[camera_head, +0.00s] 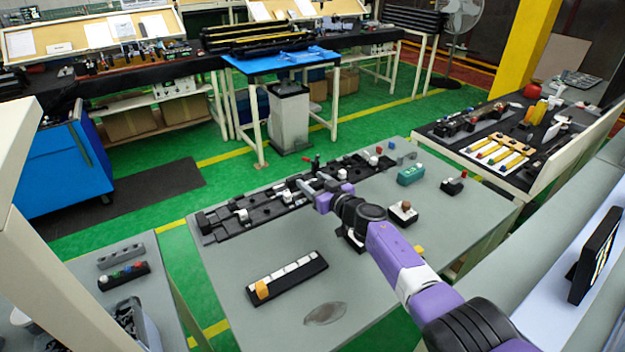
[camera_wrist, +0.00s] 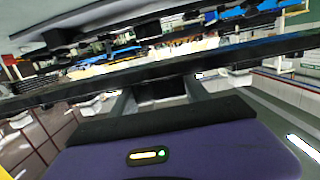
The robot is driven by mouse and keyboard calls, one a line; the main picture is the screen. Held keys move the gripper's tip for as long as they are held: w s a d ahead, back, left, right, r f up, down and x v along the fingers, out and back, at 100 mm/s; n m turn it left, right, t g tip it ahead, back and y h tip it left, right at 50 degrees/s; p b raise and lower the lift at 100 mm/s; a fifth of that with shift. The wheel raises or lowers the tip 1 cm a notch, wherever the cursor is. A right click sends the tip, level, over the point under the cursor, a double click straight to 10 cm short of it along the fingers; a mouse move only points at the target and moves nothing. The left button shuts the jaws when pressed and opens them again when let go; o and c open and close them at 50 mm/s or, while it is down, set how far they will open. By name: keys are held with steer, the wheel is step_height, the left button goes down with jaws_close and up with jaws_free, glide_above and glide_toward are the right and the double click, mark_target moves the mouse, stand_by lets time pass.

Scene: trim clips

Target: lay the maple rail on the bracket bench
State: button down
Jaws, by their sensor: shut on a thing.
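My gripper (camera_head: 308,188) is over the far part of the grey bench (camera_head: 385,285), at the long black fixture strip. In the wrist view its two grey fingers close on a long dark rail (camera_wrist: 235,62) that crosses the whole picture at a slant. In the head view the rail (camera_head: 275,205) lies along the black strip or just above it; I cannot tell whether it touches. White and red clamp-like parts stand along the strip. The rail looks dark, so I cannot confirm that it is the maple one. The fingers and strip hide its underside.
A black tray with pale blocks (camera_head: 288,278) lies at the bench's front. A teal block (camera_head: 411,175) and small button boxes (camera_head: 403,212) stand at right. A side table (camera_head: 455,155) holds yellow-ended bars.

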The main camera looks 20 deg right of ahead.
steer(key=b, duration=0.7)
glide_above(313, 219)
steer(key=w, duration=0.1)
steer(key=shift+d+f, duration=0.15)
steer(key=shift+f, duration=3.85)
steer(key=shift+s+f+b, duration=0.25)
steer(key=shift+f+b, duration=0.5)
steer(key=shift+f, duration=0.1)
steer(key=shift+s+f+b, duration=0.25)
steer(key=shift+f+b, duration=0.45)
steer(key=shift+f, duration=0.15)
steer(key=shift+c, duration=2.2)
jaws_free()
steer(key=shift+a+f, duration=0.1)
steer(key=shift+a, duration=0.1)
steer(key=r+p, duration=0.4)
steer(key=r, duration=0.1)
steer(key=w+r+p, duration=0.1)
steer(key=r+p, duration=0.3)
steer(key=r, duration=0.2)
steer(key=r+p, duration=0.4)
steer(key=r, duration=0.2)
steer(key=shift+w+d, duration=0.15)
steer(key=shift+d, duration=0.05)
steer(key=shift+w+d+r+t, duration=0.1)
steer(key=shift+r+t, duration=0.2)
steer(key=shift+r, duration=0.55)
step_height(313, 219, up, 6)
